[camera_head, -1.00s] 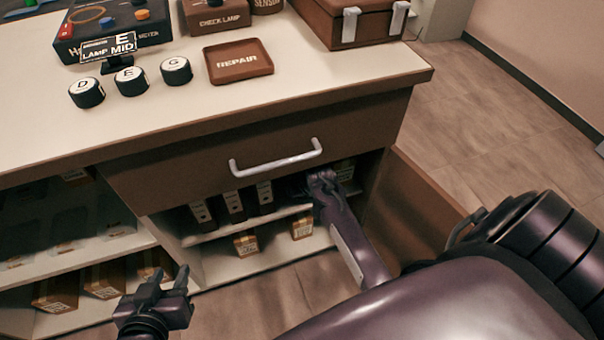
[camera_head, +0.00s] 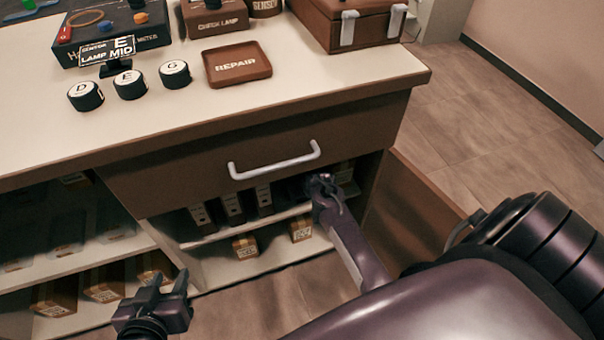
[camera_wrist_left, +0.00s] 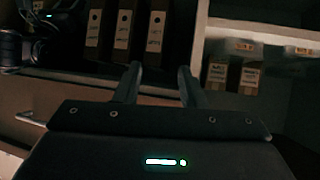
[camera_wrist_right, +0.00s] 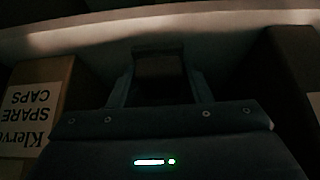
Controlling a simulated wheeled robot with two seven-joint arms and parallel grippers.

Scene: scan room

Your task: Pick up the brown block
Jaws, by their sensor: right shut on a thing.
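My right gripper (camera_head: 322,186) reaches into the open cupboard under the drawer, at the upper shelf. In the right wrist view its fingers (camera_wrist_right: 158,90) are shut on a dark brown block (camera_wrist_right: 159,66), one finger on each side. The picture is dark there, so I cannot tell whether the block touches the shelf. The block does not show clearly in the head view. My left gripper (camera_head: 168,292) is open and empty, low in front of the shelves; its spread fingers also show in the left wrist view (camera_wrist_left: 160,85).
A "Spare Caps" box (camera_wrist_right: 38,105) stands left of the block. A dark object (camera_wrist_right: 295,75) stands at right. The open cupboard door (camera_head: 415,210) is right of my right arm. The drawer (camera_head: 255,140) hangs above. Several binders (camera_head: 233,207) stand on the upper shelf.

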